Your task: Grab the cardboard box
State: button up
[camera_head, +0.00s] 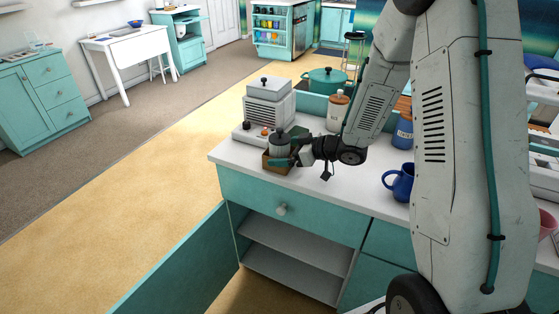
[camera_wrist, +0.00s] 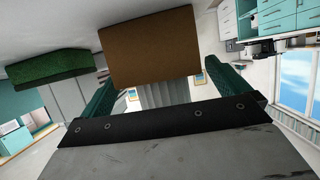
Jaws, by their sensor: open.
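The brown cardboard box (camera_head: 277,169) sits near the front left corner of the white countertop. My gripper (camera_head: 287,149) is at the box from the right, with its teal fingers spread. In the wrist view the box (camera_wrist: 150,48) fills the top middle, ahead of the fingers. The gripper (camera_wrist: 168,88) is open there, with one finger on each side and nothing clearly held. I cannot tell whether a finger touches the box. My gripper hides part of the box in the head view.
A cabinet door (camera_head: 172,268) stands open below. A green block (camera_wrist: 48,66) shows in the wrist view.

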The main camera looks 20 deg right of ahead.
jog(key=shift+x, duration=1.1)
jog(key=c, duration=1.1)
jog(key=shift+o, duration=0.2)
